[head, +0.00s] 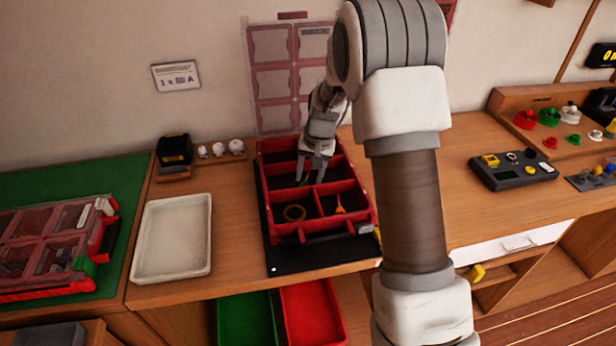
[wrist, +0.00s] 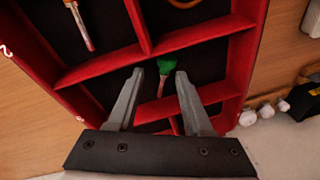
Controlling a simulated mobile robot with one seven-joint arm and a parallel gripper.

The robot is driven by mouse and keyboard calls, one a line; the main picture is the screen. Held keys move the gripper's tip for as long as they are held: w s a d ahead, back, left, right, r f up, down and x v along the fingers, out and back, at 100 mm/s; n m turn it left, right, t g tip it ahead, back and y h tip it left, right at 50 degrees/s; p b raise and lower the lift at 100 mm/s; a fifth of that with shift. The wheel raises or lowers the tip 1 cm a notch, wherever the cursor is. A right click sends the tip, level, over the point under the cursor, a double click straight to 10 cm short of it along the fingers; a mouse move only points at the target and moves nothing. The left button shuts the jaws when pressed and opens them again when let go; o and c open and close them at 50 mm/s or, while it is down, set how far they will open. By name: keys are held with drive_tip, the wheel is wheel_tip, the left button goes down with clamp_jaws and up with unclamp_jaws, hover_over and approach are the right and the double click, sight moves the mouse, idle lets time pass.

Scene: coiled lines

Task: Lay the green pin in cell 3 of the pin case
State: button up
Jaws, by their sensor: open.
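The green pin has a green head and a reddish shaft. In the wrist view the green pin (wrist: 165,69) is inside a wide black-floored cell of the red pin case (wrist: 100,64), and it appears to rest on the floor. My gripper (wrist: 160,73) is open, with one finger on each side of the pin, reaching down into that cell. In the head view my gripper (head: 315,170) is over the back half of the pin case (head: 372,212), and the pin is mostly hidden there. A "2" shows on the case's outer wall beside the orange pin's cell.
The front cells hold a ring (head: 294,213) and an orange pin (head: 340,208). The case's clear lid (head: 272,80) stands open behind it. A white tray (head: 172,240) is on the left, and a closed red case (head: 45,295) lies on the green mat (head: 50,190).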

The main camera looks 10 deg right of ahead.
drive_tip(key=v, duration=1.1)
drive_tip(key=s+a+r+n+t, duration=0.1)
drive_tip(key=s+r+n, duration=0.1)
drive_tip(key=s+r, duration=0.95)
drive_tip(key=s+n+t+h, duration=0.1)
drive_tip(key=s+n+t, duration=0.1)
drive_tip(key=s, duration=1.6)
drive_tip(key=shift+s+a+t, duration=0.2)
drive_tip(key=shift+a+t, duration=0.1)
